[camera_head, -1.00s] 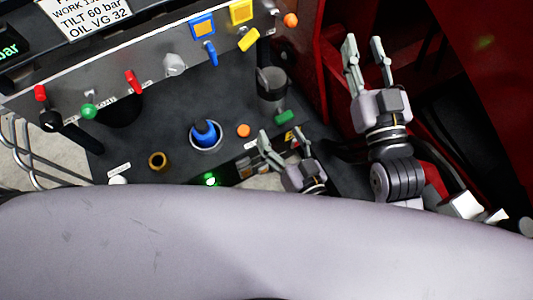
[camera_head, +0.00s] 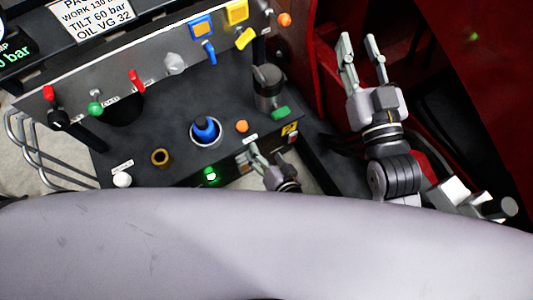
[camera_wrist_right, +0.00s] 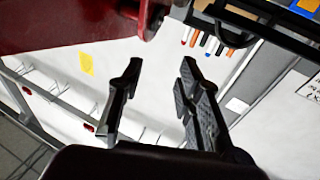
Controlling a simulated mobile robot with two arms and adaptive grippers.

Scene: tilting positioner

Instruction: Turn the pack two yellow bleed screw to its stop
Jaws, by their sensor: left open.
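A yellow handle (camera_head: 244,38) sits on the grey panel below a yellow square plate (camera_head: 237,12), at the top of the head view. A blue handle (camera_head: 209,52) sits beside it below a blue square plate (camera_head: 201,28). I cannot read which pack each belongs to. My left gripper (camera_head: 249,156) is low in the middle, near the console's front edge, well below the yellow handle and apart from it. It is open and looks empty. My right gripper (camera_head: 358,48) is open and empty, right of the console. Its fingers show in the right wrist view (camera_wrist_right: 158,95).
The dark console carries a blue knob in a cup (camera_head: 205,129), a brass ring (camera_head: 161,158), a grey cylinder (camera_head: 268,88), a green knob (camera_head: 281,113) and orange knobs (camera_head: 242,127). A red frame (camera_head: 450,50) stands at right. My pale body hides the foreground.

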